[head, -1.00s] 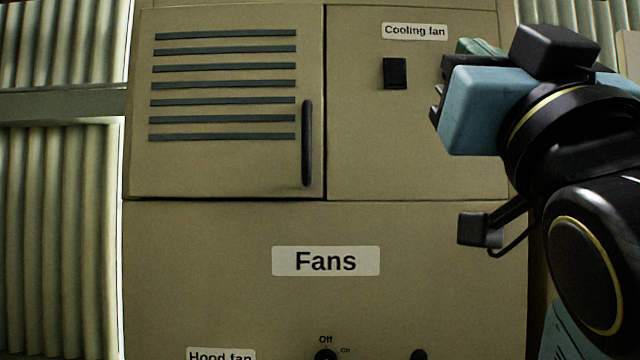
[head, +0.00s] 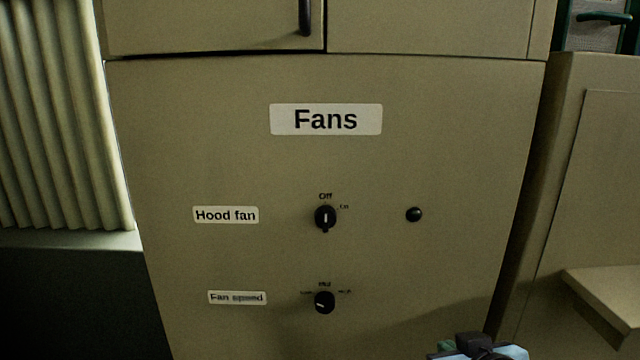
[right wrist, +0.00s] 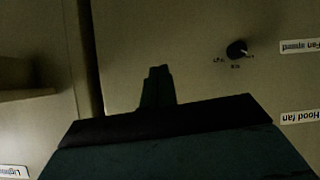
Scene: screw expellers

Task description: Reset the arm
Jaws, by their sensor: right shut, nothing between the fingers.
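My right gripper (head: 478,346) shows only in part at the bottom edge of the head view, right of centre. It is low in front of the cabinet's lower panel. In the right wrist view its fingers (right wrist: 157,88) are shut together, with nothing between them, and the cabinet face behind them. The rest of the right arm is out of the head view. My left gripper is in neither view.
The beige Fans panel (head: 430,150) holds a hood fan knob (head: 325,217), a dark round button or lamp (head: 414,214) and a fan speed knob (head: 324,302). A beige ledge (head: 605,295) juts out at the right. Corrugated wall (head: 60,130) stands at left.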

